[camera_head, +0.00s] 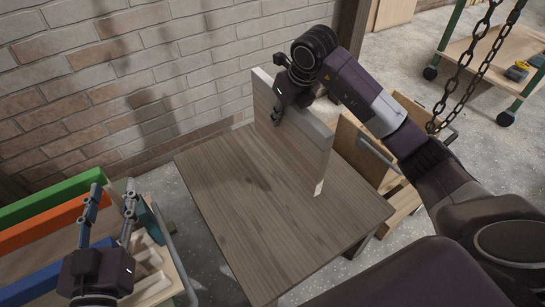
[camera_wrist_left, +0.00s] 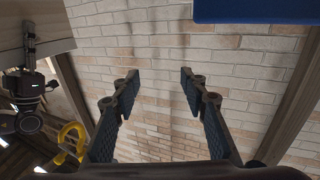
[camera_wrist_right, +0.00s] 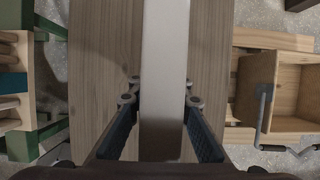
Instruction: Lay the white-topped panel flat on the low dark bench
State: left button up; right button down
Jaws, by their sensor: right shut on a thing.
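The panel (camera_head: 292,133) is upright on its edge over the far part of the low dark bench (camera_head: 240,215). Its large face towards me is wood-coloured, and its upper edge is pale. In the right wrist view the panel's white edge (camera_wrist_right: 164,60) runs between the fingers. My right gripper (camera_head: 279,112) is shut on the panel's upper edge, near its left end. Whether the panel's lower edge touches the bench top is hard to tell. My left gripper (camera_head: 112,190) is open and empty, left of the bench; its spread fingers (camera_wrist_left: 154,85) face the brick wall in its wrist view.
A rack with green, orange and blue bars (camera_head: 45,230) stands left of the bench. A wooden box (camera_head: 385,160) stands right of it. Chains (camera_head: 470,65) hang at the right, before a green-framed cart (camera_head: 485,65). A brick wall (camera_head: 130,75) is behind. The bench's near part is bare.

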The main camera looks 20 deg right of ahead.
aim_at(281, 141)
notch_tip(281, 141, down, 5)
jog(key=shift+f+b, duration=0.1)
jog(key=shift+b, duration=0.75)
notch_tip(281, 141, down, 4)
jog(key=shift+r+b, duration=0.1)
jog(key=shift+b, duration=0.55)
pick_arm(q)
jog(key=s+r+t+h, duration=0.1)
jog(key=s+r+t, duration=0.2)
jog(key=r, duration=0.4)
jog(key=s+r+t+h, duration=0.2)
jog(key=r+t, duration=0.3)
jog(key=r, duration=0.3)
jog(key=shift+s+d, duration=0.15)
jog(key=shift+s, duration=0.35)
pick_arm(e)
jog(key=shift+f, duration=0.2)
jog(key=c, duration=2.2)
grip_release()
jog(key=shift+s+f, duration=0.1)
jog(key=shift+f, duration=0.1)
jog(key=o, duration=0.4)
jog(key=shift+r, duration=0.1)
jog(key=shift+o, duration=0.2)
